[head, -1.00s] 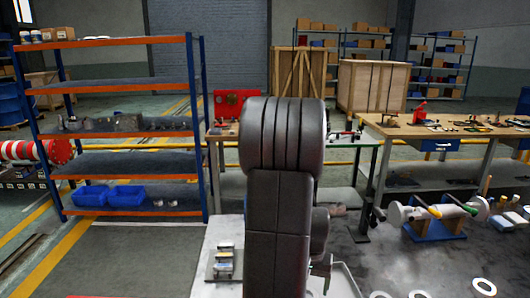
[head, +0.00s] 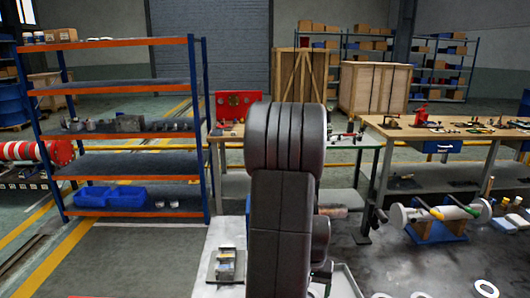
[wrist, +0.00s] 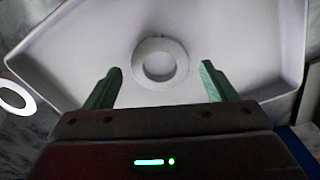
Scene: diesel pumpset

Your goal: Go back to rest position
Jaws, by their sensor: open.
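My gripper (wrist: 160,85) shows in the wrist view with its two green fingers spread apart. It is open, with nothing between the fingertips. A white ring (wrist: 161,61) lies in a pale tray (wrist: 75,50) beyond the fingers; I cannot tell how far below them it is. Part of the tray (head: 345,283) shows at the arm's lower right.
A blue and orange shelf (head: 130,167) stands at the left. A workbench (head: 450,133) with tools is at the right. White rings (head: 486,288) lie at the lower right, and another ring (wrist: 17,95) lies outside the tray. A small block fixture (head: 226,264) sits left of my arm.

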